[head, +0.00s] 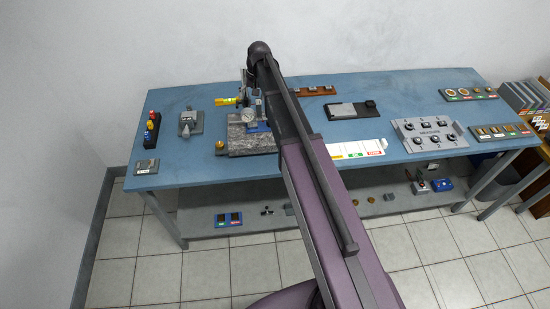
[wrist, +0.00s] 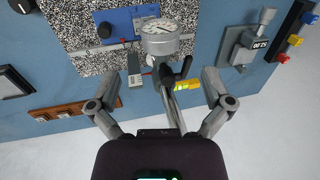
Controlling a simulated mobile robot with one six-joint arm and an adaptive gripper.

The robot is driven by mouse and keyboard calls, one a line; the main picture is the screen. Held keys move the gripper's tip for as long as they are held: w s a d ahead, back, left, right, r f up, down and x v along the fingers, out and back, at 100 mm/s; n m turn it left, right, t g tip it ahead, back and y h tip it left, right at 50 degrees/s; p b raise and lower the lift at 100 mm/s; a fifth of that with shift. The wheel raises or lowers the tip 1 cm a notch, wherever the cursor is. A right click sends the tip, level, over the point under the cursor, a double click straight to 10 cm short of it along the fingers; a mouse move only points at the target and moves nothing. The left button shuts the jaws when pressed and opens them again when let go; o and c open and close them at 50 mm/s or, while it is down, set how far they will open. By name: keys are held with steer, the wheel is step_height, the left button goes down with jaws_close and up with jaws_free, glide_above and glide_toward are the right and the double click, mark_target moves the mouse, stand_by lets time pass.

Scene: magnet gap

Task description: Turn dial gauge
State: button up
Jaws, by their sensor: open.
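The dial gauge (wrist: 160,36) has a round white face and a grey body on a metal stem. In the wrist view it stands at the top centre, over the granite plate (wrist: 90,25). In the head view the gauge (head: 247,115) shows small above the granite plate (head: 240,147), partly hidden by my arm. My gripper (wrist: 172,75) is open, its fingers spread to the left and right of the gauge's stem. The gauge face lies ahead of the fingertips. I cannot tell whether any finger touches it.
A blue block with a black knob (wrist: 104,30) sits on the granite. A yellow piece (wrist: 187,85) is near the right finger. A grey counter device (wrist: 243,45) stands to the right. In the head view, a control panel (head: 432,134) is on the blue bench's right side.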

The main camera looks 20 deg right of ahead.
steer(key=s+f+n+h+b, duration=0.1)
steer(key=s+f+b, duration=0.1)
steer(key=s, duration=1.2)
steer(key=s+f+h+b, duration=0.1)
steer(key=s+f+b, duration=0.2)
steer(key=s, duration=1.2)
steer(key=shift+d+n, duration=0.35)
steer(key=shift+n, duration=0.05)
steer(key=shift+w, duration=0.1)
stand_by(2.6)
